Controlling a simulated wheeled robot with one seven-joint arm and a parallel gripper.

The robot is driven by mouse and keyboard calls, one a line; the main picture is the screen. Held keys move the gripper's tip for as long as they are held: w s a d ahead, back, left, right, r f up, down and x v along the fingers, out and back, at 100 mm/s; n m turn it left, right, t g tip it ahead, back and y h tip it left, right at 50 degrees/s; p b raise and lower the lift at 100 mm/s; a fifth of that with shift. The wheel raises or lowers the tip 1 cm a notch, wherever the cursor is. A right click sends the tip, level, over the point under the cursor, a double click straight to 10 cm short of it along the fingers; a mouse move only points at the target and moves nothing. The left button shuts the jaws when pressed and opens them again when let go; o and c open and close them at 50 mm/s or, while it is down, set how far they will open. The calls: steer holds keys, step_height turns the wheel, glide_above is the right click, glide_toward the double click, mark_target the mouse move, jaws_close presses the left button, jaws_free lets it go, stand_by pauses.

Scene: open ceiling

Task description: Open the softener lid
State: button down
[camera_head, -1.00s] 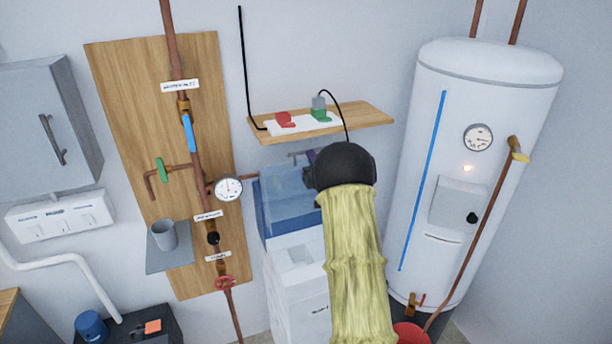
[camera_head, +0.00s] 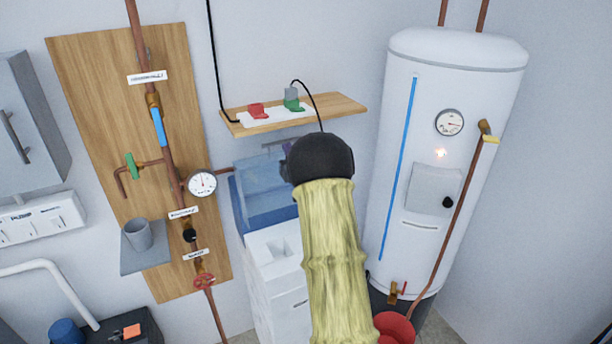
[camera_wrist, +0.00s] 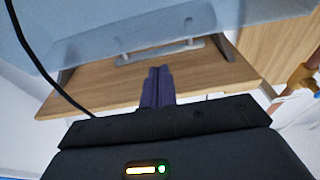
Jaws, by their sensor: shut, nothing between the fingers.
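The softener (camera_head: 278,270) is a white cabinet below the wall shelf, with a translucent blue lid (camera_head: 265,190) at its top. In the head view the lid appears raised and tilted up, with its grey bar handle (camera_head: 277,144) high near the shelf. In the wrist view the lid (camera_wrist: 200,15) spans the top and its handle (camera_wrist: 158,52) lies just beyond my fingertips. My gripper (camera_wrist: 158,72) is shut and empty, apparently apart from the handle. In the head view my dark wrist hides most of the fingers and the lid's right side.
A wooden shelf (camera_head: 345,106) with red and green plugs and a black cord is just above the lid. A copper pipe board with a gauge (camera_head: 202,184) is to the left. A white tank (camera_head: 400,190) stands close on the right.

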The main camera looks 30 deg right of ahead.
steer(key=d+r+b+v, duration=0.1)
steer(key=r+b+v, duration=0.1)
steer(key=v, duration=0.9)
steer(key=shift+s+a+f+b, duration=0.3)
steer(key=shift+a+b, duration=0.15)
steer(key=shift+b, duration=0.3)
steer(key=s+a+f+m+g, duration=0.1)
steer(key=s+a+f+g, duration=0.5)
steer(key=a+f+g, duration=0.45)
steer(key=s+a+f+n+g+y, duration=0.1)
steer(key=s+a+f+g, duration=0.1)
steer(key=s+a, duration=0.4)
steer(key=s+a+f+n+g, duration=0.1)
steer(key=s+a+g, duration=0.4)
steer(key=s, duration=0.8)
steer(key=a+f, duration=0.1)
steer(key=a, duration=0.1)
steer(key=shift+a+f+y, duration=0.25)
steer(key=shift+a+y, duration=0.05)
steer(key=shift+y, duration=0.1)
